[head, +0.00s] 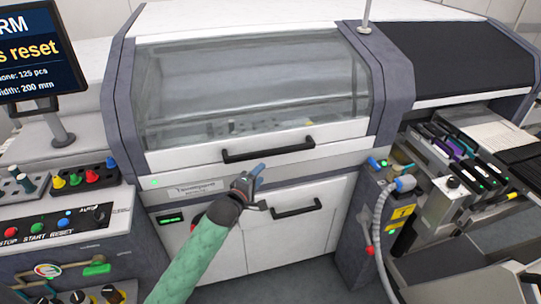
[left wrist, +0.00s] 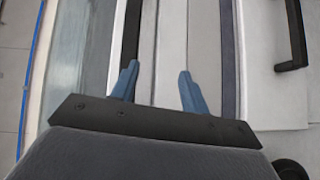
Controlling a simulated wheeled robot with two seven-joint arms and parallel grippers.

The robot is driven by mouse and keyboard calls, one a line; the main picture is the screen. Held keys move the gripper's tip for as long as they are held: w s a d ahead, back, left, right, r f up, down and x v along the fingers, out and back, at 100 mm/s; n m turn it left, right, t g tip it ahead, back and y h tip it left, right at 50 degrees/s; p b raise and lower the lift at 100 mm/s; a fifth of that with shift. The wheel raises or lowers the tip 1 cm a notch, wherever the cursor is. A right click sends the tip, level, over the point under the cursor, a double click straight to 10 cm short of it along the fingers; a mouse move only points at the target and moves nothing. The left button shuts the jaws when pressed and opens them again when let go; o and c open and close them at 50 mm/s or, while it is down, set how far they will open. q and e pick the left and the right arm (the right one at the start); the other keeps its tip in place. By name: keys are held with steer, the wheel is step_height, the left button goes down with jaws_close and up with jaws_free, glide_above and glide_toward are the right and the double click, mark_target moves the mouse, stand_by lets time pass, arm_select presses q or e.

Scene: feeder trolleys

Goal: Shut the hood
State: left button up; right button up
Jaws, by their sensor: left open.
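The hood (head: 250,85) is a clear window in a white frame with a long black handle (head: 268,150) on its front bar. It looks lowered over the white machine, its bar close to the front panel; I cannot tell whether it is fully shut. My left gripper (head: 258,172) is open and empty, just below the handle and in front of the panel. In the left wrist view its two blue fingers (left wrist: 158,84) are spread, with the hood's window (left wrist: 88,60) to their left. Contact with the hood cannot be told. My right gripper is out of view.
A lower door has its own black handle (head: 297,209), right of my gripper. A screen (head: 32,50) and a button panel (head: 65,222) stand at the left. A feeder trolley (head: 455,170) and a grey hose (head: 380,230) are at the right.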

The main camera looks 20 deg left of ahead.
mark_target(269, 155)
arm_select(q)
steer(key=shift+n+t+h, duration=0.3)
steer(key=shift+n+t, duration=0.1)
steer(key=shift+n, duration=0.1)
steer(key=w+r+p, duration=0.1)
steer(key=w, duration=0.1)
steer(key=w+d+r, duration=0.1)
steer(key=w+r, duration=0.1)
steer(key=w+r+p, duration=0.1)
steer(key=w, duration=0.1)
steer(key=shift+w+d+r+p, duration=0.2)
steer(key=shift+w+d+p, duration=0.05)
steer(key=shift+p, duration=0.05)
steer(key=shift+w+d+f, duration=0.1)
steer(key=shift+w+f, duration=0.05)
steer(key=shift+w, duration=0.45)
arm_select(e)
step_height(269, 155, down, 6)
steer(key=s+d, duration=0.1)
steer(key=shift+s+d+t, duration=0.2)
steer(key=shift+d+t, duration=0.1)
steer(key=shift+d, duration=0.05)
arm_select(q)
steer(key=shift+c, duration=0.3)
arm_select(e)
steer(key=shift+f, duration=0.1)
arm_select(q)
jaws_close()
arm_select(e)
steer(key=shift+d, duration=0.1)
